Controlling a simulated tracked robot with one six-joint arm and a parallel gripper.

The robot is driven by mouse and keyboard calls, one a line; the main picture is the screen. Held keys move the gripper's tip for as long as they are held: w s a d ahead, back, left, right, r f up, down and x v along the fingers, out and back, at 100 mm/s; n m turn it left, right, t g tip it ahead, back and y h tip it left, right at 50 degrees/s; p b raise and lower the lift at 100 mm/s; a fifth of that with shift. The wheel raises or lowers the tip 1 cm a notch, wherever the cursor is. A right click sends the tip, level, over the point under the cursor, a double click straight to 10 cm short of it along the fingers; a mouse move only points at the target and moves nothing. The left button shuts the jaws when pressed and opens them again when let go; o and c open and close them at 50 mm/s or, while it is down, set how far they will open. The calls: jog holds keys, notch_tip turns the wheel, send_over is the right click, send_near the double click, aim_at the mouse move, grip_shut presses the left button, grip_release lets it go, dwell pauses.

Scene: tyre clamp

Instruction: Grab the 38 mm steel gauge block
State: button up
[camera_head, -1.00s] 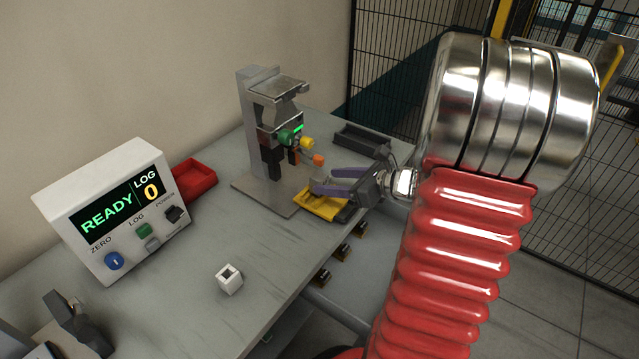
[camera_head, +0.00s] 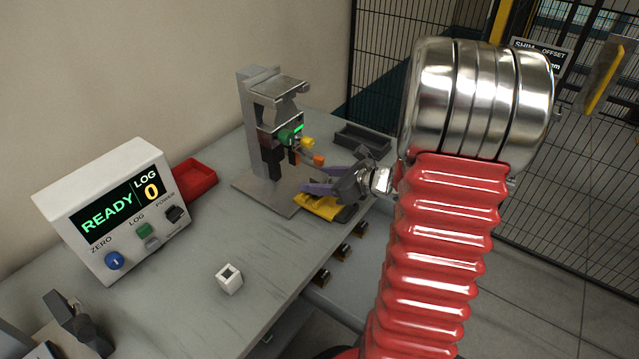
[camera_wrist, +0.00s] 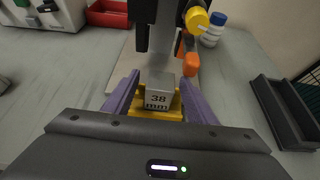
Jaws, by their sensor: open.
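The steel gauge block (camera_wrist: 159,92), marked "38 mm", sits in a yellow holder (camera_wrist: 174,112) in the wrist view. My gripper (camera_wrist: 157,98) is open, with one purple finger on each side of the block. Whether the fingers touch the block cannot be told. In the head view my gripper (camera_head: 325,186) is over the yellow holder (camera_head: 322,208) at the foot of the grey measuring stand. The block is not clear in the head view, where the fingers screen it.
The measuring stand (camera_head: 262,125) with green, yellow and orange knobs rises just beyond my gripper. A dark tray (camera_head: 362,140) lies to its right and a red tray (camera_head: 194,178) to its left. A display box (camera_head: 115,210) reads READY. A white hollow block (camera_head: 229,279) stands on the bench.

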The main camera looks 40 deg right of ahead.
jog(key=shift+c, duration=0.2)
grip_shut()
dwell(0.4)
jog(key=shift+s+a+r, duration=0.15)
jog(key=shift+a+r, duration=0.3)
jog(key=shift+r, duration=0.1)
jog(key=s+a+r, duration=0.4)
jog(key=a+r, duration=0.3)
jog(key=a, duration=0.5)
jog(key=shift+s+a, duration=0.15)
jog(key=shift+a, duration=0.05)
dwell(0.3)
